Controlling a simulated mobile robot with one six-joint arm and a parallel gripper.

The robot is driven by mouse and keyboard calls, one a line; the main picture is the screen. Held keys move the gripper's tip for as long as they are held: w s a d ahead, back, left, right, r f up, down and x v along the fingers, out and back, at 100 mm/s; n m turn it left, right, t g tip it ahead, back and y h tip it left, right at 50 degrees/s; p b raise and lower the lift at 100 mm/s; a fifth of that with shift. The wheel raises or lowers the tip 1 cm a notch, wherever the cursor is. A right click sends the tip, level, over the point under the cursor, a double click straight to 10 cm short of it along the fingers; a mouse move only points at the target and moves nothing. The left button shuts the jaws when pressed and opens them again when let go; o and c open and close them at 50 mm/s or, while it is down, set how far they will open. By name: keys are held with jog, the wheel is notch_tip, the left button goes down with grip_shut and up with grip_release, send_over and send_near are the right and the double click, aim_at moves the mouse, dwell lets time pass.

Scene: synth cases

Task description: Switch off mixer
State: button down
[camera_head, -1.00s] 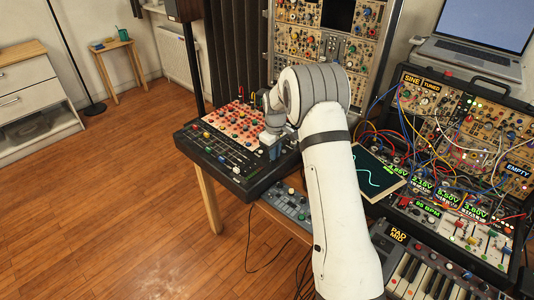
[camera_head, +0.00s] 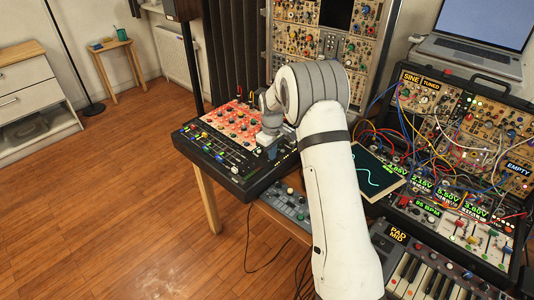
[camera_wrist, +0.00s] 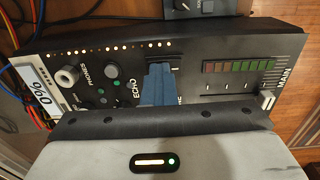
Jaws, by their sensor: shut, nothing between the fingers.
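The mixer (camera_head: 215,160) is a black desk with a red-orange panel of knobs and rows of faders, on the table left of my arm. In the wrist view its dark panel (camera_wrist: 215,90) shows a PHONES knob, ECHO buttons, a lit row of small lights and a level meter. My gripper (camera_head: 268,150) is over the right part of the mixer. In the wrist view the blue-grey fingers (camera_wrist: 158,82) are together and empty, close over the panel near a small dark switch. I cannot tell whether they touch it; the fingers hide part of it.
A small grey-blue unit (camera_head: 292,204) lies in front of the mixer. A screen (camera_head: 376,172) with a green trace, a synth rack with tangled cables (camera_head: 450,130) and a keyboard (camera_head: 430,275) are at the right. The wooden floor (camera_head: 110,220) at left is clear.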

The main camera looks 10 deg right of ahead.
aim_at(269, 161)
notch_tip(269, 161, up, 14)
jog(key=p, duration=0.1)
dwell(0.4)
jog(key=shift+a, duration=0.15)
jog(key=shift+s+a+h, duration=0.4)
jog(key=shift+a, duration=0.05)
jog(key=f, duration=0.4)
jog(key=d+f+p, duration=0.1)
jog(key=f, duration=0.4)
jog(key=w+f, duration=0.1)
jog(key=f, duration=0.3)
jog(key=shift+d+f, duration=0.15)
jog(key=shift+f, duration=0.25)
